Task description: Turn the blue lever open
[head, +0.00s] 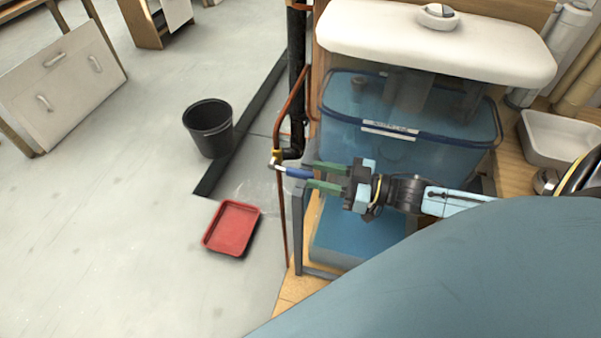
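The blue lever (297,173) sits on a small valve (277,160) on the copper pipe at the left edge of the tank stand. The lever lies roughly level, pointing right from the valve. My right gripper (308,175) comes in from the right, with one green finger above the lever's free end and one below it. The lever's end is between the fingertips; I cannot tell whether both press on it. My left gripper is not in view.
A clear blue-tinted tank (400,150) stands behind the gripper under a white cistern lid (430,45). A black vertical pipe (296,70) runs beside it. A black bucket (209,128) and a red tray (231,228) are on the open floor to the left.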

